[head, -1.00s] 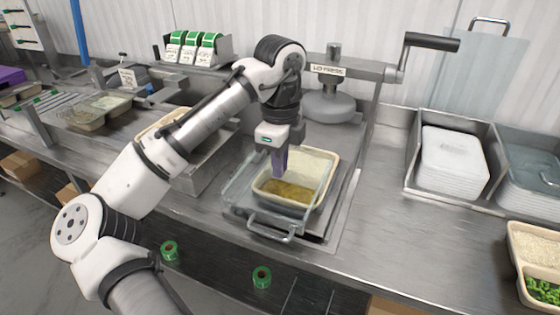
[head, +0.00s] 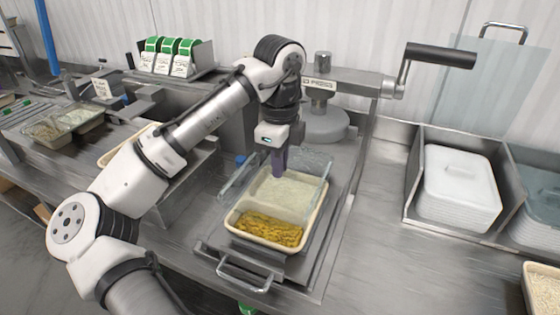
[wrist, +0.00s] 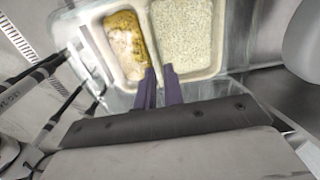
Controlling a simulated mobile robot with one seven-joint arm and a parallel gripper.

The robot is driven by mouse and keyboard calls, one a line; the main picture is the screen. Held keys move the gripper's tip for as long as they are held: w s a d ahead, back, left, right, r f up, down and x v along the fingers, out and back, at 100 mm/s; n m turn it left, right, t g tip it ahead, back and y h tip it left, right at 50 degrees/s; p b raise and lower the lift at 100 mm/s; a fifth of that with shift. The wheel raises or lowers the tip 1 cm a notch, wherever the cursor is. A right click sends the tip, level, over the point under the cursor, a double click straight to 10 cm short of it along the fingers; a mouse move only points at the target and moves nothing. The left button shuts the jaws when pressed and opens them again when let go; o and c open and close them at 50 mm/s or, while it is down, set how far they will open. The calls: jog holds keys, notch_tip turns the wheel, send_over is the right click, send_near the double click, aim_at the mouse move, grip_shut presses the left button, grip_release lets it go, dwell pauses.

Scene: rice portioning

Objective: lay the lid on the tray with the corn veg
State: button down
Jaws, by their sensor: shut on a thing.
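The cream tray (head: 228,221) stands on the press's slide plate, with yellow corn veg (head: 268,230) in its front compartment and white rice (head: 290,190) behind. The wrist view shows the corn veg (wrist: 127,45) left and the rice (wrist: 182,35) right. My gripper (head: 280,172), with purple fingers, points down over the rear of the tray. It seems shut on a clear lid (head: 316,165), whose see-through edges show behind and left of the tray. I cannot tell whether lid and tray touch. The fingers also show in the wrist view (wrist: 158,80).
The lid press (head: 322,120) stands behind the tray, its crank reaching right. A handle (head: 243,277) sticks out in front. White lids (head: 460,185) are stacked in a bin at right, with clear bluish lids (head: 540,205) beside them. The counter between press and bins is free.

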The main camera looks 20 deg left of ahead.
aim_at(280, 183)
notch_tip(280, 183, down, 4)
jog(key=b, duration=0.3)
jog(key=shift+r, duration=0.15)
jog(key=shift+w+f+b, duration=0.1)
jog(key=shift+f+b, duration=0.3)
jog(key=shift+f, duration=0.6)
jog(key=shift+f+p, duration=0.6)
jog(key=shift+p, duration=0.45)
dwell(1.3)
jog(key=c, duration=0.9)
grip_release()
jog(key=shift+c, duration=0.2)
